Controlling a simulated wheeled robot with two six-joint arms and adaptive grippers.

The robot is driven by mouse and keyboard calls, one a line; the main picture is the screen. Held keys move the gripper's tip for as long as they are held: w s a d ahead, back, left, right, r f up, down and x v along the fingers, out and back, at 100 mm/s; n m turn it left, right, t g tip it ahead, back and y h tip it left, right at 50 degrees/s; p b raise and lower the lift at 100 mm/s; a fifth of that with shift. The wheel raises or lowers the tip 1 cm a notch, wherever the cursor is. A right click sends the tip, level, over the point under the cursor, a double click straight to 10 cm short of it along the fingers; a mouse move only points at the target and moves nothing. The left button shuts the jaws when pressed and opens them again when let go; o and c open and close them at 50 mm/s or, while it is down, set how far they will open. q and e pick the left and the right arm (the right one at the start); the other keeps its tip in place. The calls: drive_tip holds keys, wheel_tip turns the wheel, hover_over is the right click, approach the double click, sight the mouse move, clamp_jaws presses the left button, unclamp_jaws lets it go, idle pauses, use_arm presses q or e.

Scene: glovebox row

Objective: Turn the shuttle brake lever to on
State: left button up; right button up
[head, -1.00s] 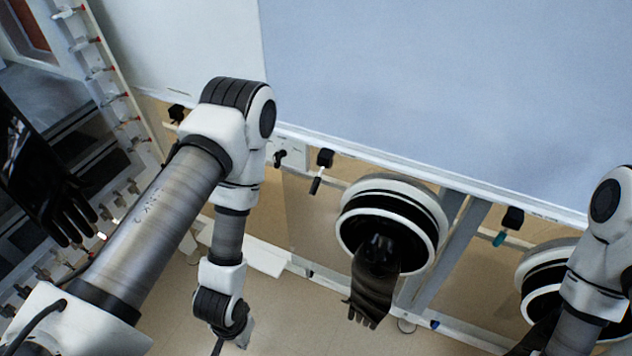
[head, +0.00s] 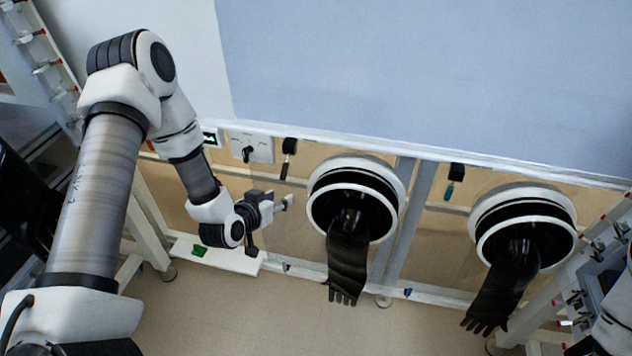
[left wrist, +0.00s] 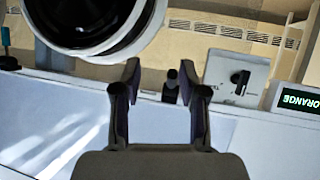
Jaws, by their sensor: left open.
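A black hanging lever (head: 287,160) sits under the front edge of the blue-grey panel, left of the nearer glove port. A plate (head: 262,150) with a black turn handle (head: 247,154) is to its left. No label tells which is the shuttle brake lever. My left gripper (head: 285,203) is open and empty, below and apart from the hanging lever. In the left wrist view, the black lever (left wrist: 172,78) shows between the open fingers (left wrist: 159,78), beyond them. The plate (left wrist: 237,78) with its turn handle (left wrist: 240,82) is right of them. My right gripper is out of view.
Two round glove ports (head: 357,170) (head: 525,195) with hanging black gloves (head: 347,258) stand right of my left gripper. A teal-tipped handle (head: 449,190) hangs between them. A white ledge (head: 225,256) lies below.

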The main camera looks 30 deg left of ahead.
sight(283, 170)
use_arm(q)
wheel_tip(283, 170, up, 5)
drive_tip(key=w+a+n+t, duration=0.1)
drive_tip(key=a, duration=0.2)
drive_tip(key=shift+y, duration=0.4)
drive_tip(key=x, duration=0.9)
drive_tip(key=shift+d+f, duration=0.15)
drive_tip(key=shift+d, duration=0.1)
drive_tip(key=shift+s, duration=0.1)
clamp_jaws()
